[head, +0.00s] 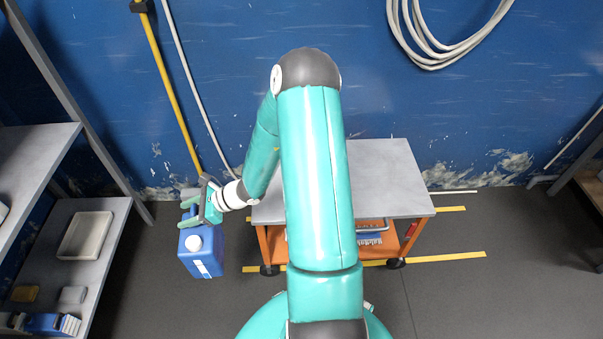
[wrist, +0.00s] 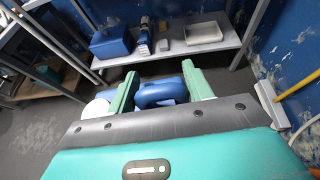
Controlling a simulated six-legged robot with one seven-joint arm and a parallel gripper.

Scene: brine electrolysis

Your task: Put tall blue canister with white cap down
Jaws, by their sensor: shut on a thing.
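The tall blue canister with white cap (head: 201,251) hangs in the air left of the cart in the head view, roughly upright. Its white cap is on top, and a white label strip shows on its side. My gripper (head: 190,213) is shut on its upper part. In the wrist view the blue canister handle (wrist: 160,93) shows between the green fingers of my gripper (wrist: 158,88). The white cap (wrist: 96,108) shows in part beside the left finger. The lower canister is hidden there by the gripper body.
An orange cart with a bare grey top (head: 385,178) stands to the right. A grey shelf (head: 105,232) at the left holds a white tray (head: 86,235) and small items. A blue box (wrist: 110,42) sits on a shelf in the wrist view. Wall behind; a yellow-handled tool leans there.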

